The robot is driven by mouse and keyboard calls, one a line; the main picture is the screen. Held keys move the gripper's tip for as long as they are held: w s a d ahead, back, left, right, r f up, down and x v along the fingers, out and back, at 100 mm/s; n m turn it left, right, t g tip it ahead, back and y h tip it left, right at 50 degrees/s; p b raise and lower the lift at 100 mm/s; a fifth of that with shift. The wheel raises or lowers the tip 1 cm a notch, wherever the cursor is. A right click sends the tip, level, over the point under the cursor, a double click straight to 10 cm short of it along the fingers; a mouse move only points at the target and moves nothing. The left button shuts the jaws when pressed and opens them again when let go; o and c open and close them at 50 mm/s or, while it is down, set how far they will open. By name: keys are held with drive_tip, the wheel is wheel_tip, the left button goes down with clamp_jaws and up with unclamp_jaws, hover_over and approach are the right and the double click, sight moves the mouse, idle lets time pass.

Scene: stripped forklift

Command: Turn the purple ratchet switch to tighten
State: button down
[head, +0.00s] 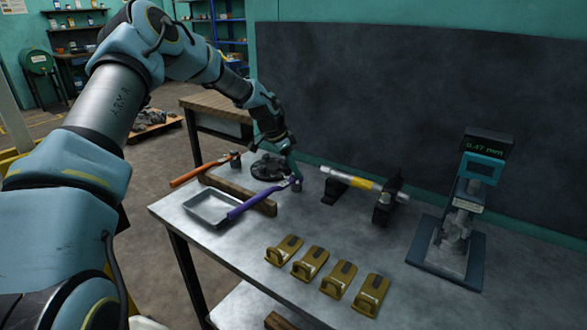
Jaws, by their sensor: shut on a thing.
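The purple ratchet (250,203) lies slantwise on the steel workbench, its handle toward the tray and its metal head at the upper right. It rests across a wooden block (265,207). My gripper (294,180) reaches down from above and is shut at the ratchet's head. The small switch on the head is hidden by the fingers or too small to make out, so I cannot tell its position.
An orange-handled tool (187,178) lies left of the ratchet. A metal tray (207,221) and a dark round part (267,170) are close by. A shaft on supports (345,180), several brass brackets (327,286) and a gauge stand (457,240) occupy the right side.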

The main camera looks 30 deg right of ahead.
drive_tip(key=shift+f, duration=0.1)
drive_tip(key=shift+c, duration=2.3)
unclamp_jaws()
drive_tip(key=b+v, duration=0.3)
drive_tip(key=v, duration=0.8)
drive_tip(key=shift+a+f, duration=0.1)
